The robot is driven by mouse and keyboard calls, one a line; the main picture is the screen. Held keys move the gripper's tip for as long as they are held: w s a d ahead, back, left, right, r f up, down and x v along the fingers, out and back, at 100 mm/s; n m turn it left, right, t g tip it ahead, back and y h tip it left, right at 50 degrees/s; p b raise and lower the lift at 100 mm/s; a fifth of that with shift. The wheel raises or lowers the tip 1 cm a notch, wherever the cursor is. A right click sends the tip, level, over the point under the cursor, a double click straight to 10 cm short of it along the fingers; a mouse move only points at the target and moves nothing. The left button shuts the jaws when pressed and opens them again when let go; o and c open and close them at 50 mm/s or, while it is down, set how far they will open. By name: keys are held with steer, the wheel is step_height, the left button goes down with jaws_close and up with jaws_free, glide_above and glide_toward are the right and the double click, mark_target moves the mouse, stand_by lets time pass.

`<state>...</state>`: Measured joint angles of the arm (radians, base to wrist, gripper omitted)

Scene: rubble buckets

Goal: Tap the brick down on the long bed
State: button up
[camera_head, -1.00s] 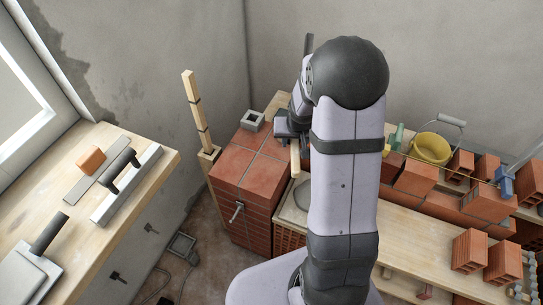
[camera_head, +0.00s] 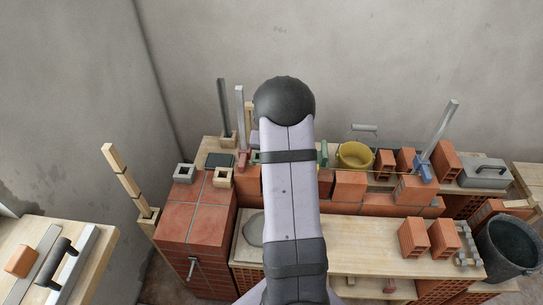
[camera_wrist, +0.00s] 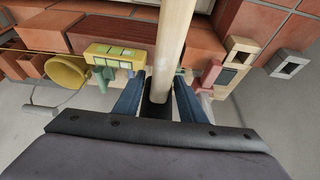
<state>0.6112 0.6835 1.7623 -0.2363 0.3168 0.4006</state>
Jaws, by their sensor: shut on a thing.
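My gripper (camera_wrist: 157,100) shows in the wrist view with its two blue fingers shut on the black grip of a pale wooden handle (camera_wrist: 175,40). The handle runs up out of the picture, so the tool's far end is hidden. In the head view my arm hides the gripper and tool. A dark red brick (camera_wrist: 112,32) lies along the brickwork left of the handle; I cannot tell whether it is the task's brick. In the head view a long low brick course (camera_head: 385,209) runs along the back of the bench, partly behind my arm.
A yellow bucket (camera_head: 355,155) stands behind the course, with a blue line holder (camera_head: 423,172) on its right. A brick pillar (camera_head: 190,235) stands left. The plank top (camera_head: 375,248) has bare room left of two hollow bricks (camera_head: 428,237).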

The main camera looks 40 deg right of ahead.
step_height(320, 180, down, 6)
steer(key=b, duration=0.5)
steer(key=shift+b, duration=0.35)
stand_by(0.4)
stand_by(0.9)
steer(key=shift+f+b, duration=0.15)
steer(key=shift+b, duration=0.15)
